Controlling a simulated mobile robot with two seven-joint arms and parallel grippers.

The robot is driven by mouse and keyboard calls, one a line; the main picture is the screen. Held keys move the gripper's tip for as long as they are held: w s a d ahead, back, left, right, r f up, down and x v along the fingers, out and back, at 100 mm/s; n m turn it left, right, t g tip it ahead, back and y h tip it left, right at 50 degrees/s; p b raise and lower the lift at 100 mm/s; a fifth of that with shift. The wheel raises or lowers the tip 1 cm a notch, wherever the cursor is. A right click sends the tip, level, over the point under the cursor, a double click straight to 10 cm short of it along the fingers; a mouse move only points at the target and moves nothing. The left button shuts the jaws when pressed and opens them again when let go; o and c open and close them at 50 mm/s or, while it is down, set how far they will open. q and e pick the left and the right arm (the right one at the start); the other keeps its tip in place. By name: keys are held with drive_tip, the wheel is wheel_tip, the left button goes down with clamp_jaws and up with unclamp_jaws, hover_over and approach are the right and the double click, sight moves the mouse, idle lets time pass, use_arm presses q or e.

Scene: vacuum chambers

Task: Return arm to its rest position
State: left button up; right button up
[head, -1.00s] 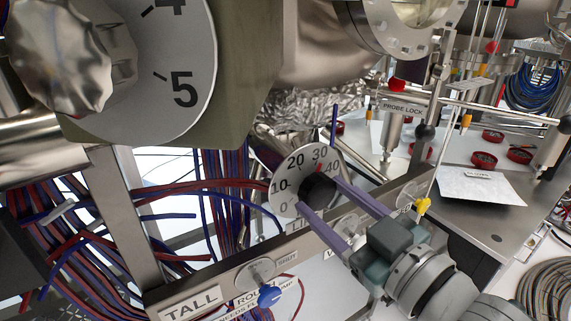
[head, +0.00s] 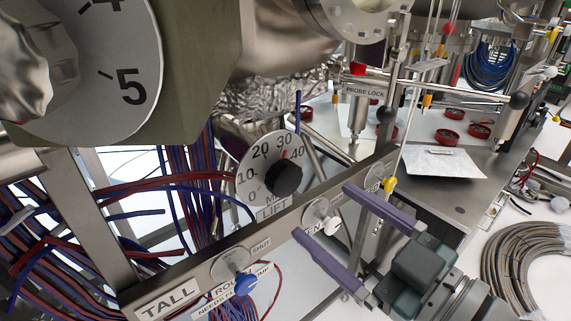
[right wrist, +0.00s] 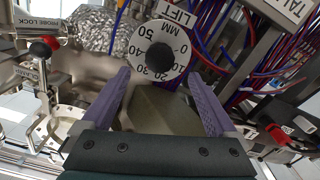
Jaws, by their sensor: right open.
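My right gripper (head: 323,211) is open and empty in the head view, its two purple fingers wide apart. It stands to the lower right of the lift dial, clear of the black knob (head: 284,178). The white dial plate (head: 262,152) has numbers in MM and a LIFT label, with a red mark near 30. In the right wrist view the open fingers (right wrist: 159,75) show in front of the dial, and the knob (right wrist: 159,56) lies beyond their tips with nothing between the fingers. My left gripper is in neither view.
A metal rail (head: 190,265) carries small valve knobs, a blue one (head: 244,284) and a white one (head: 331,225), close to my right fingers. A large dial (head: 120,60) fills the upper left. Red and blue cables hang at left. A hose coil (head: 525,265) lies at right.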

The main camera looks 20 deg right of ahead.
drive_tip(key=v, duration=0.2)
drive_tip(key=shift+s+d, duration=0.1)
drive_tip(key=shift+s, duration=0.15)
